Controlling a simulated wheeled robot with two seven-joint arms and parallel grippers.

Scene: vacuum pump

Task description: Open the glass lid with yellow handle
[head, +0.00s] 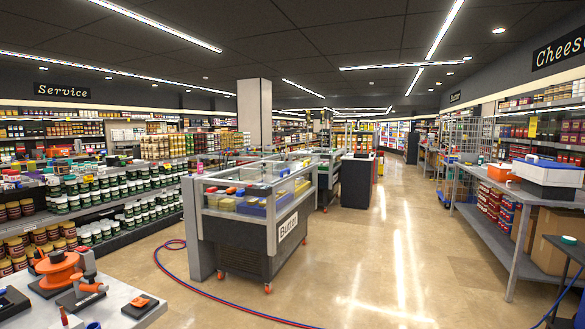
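A grey display case (243,238) with a "Butter" sign stands left of centre on wheels. Its upper part has clear glass panels (290,190), with coloured packs behind them. I cannot make out a yellow handle on it at this size. I cannot tell from here whether any glass part of it is raised or closed. Neither of my grippers is in view.
A white table (125,294) with an orange device (60,270) is at the lower left. A red and blue hose (185,285) lies on the floor before the case. Grey shelving (490,232) with coolers stands right. The middle aisle floor is clear.

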